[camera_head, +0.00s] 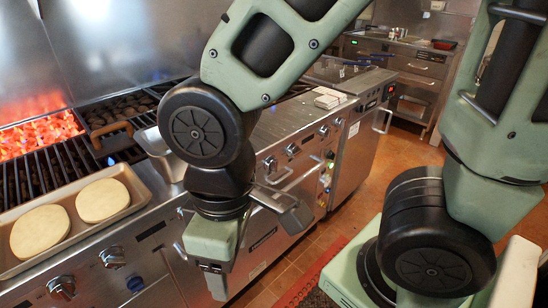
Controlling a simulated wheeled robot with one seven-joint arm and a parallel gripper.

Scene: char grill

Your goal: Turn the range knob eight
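Several silver range knobs line the front panels of the cooking line. I cannot read which is number eight. My gripper (215,283) hangs low in front of the panel, right of the lower-left knobs, apart from them. Its fingers are partly hidden, and their opening is unclear.
A metal tray (138,203) with two pale round patties lies on the grill, with glowing coals (42,133) behind. Door handles (279,177) stick out from the front. The tiled floor (395,160) is open at right. A red mat (300,289) lies below.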

